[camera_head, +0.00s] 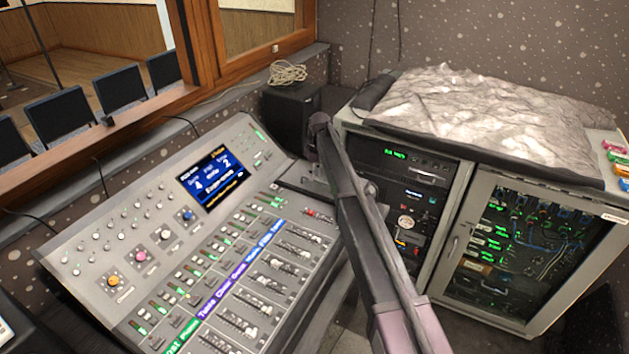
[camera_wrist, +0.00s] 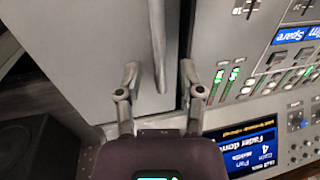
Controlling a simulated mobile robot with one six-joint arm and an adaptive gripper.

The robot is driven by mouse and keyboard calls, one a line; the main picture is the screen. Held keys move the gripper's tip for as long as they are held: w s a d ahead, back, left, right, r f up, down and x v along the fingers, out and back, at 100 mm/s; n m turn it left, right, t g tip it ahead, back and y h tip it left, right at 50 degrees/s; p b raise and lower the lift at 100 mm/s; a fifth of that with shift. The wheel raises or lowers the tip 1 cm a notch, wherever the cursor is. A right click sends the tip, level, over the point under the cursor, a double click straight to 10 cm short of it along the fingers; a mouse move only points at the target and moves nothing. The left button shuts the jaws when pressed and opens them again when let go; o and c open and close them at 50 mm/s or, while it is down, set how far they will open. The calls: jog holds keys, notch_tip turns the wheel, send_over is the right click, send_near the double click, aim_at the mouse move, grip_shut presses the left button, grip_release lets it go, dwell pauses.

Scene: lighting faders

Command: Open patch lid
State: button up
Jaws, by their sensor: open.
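The patch lid (camera_wrist: 85,50) appears to be the plain grey panel beside the fader section in the wrist view. A long grey bar handle (camera_wrist: 160,45) runs along it near its edge. My gripper (camera_wrist: 160,82) is open, with one finger on each side of the handle's near end. I cannot tell whether the fingers touch the handle or the panel. The lid looks shut. In the head view my arm covers much of the console's right end, and my fingers are hard to make out there.
The lighting console (camera_head: 75,265) carries faders, knobs and a blue screen (camera_head: 210,178). A black speaker (camera_head: 290,108) stands behind it. A rack cabinet (camera_head: 455,190) with a glass door stands to the right, with crumpled silvery sheeting (camera_head: 480,105) on top.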

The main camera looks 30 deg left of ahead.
jog(key=shift+f, duration=0.4)
grip_shut()
